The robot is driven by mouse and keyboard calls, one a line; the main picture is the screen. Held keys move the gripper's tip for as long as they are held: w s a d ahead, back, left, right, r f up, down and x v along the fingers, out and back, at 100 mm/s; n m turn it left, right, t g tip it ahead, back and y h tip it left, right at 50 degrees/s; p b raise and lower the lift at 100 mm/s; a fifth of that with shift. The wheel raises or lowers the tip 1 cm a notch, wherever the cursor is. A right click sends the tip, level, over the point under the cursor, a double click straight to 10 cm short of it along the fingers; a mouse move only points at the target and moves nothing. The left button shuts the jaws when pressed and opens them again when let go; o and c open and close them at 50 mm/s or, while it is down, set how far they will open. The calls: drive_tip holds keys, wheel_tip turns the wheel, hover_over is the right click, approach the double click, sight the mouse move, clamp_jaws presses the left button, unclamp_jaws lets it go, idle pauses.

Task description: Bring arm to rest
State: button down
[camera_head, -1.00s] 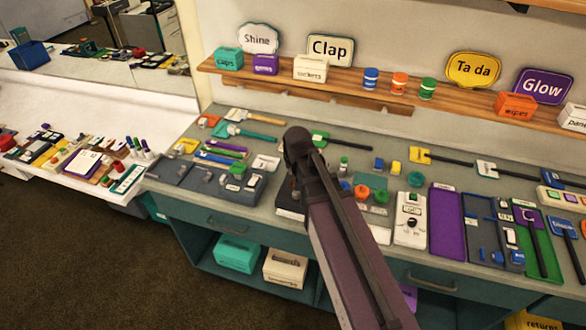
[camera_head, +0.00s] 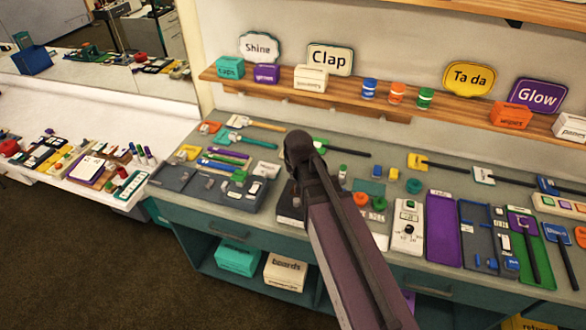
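My arm (camera_head: 345,250) rises from the bottom of the head view and reaches over the front edge of the workbench (camera_head: 200,215). Its dark upper end (camera_head: 300,150) stands in front of the bench top. My gripper's fingers cannot be made out, so whether it is open or shut does not show. The arm hides part of the bench and the drawer front behind it. I see nothing hanging from the arm.
The bench holds a white control box (camera_head: 407,226), a purple tray (camera_head: 442,228) and several tools. A shelf (camera_head: 345,93) above carries signs and boxes. A white table (camera_head: 60,190) with small items stands left. The brown floor (camera_head: 80,270) at lower left is clear.

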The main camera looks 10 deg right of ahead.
drive_tip(key=s+d+f+g+b, duration=0.2)
drive_tip(key=s+d+f, duration=0.1)
drive_tip(key=s, duration=0.3)
drive_tip(key=s+d+f+g+b, duration=0.2)
drive_tip(key=s+d+f+b, duration=0.1)
drive_tip(key=s, duration=0.3)
drive_tip(key=shift+s+d, duration=0.3)
drive_tip(key=shift+d, duration=0.35)
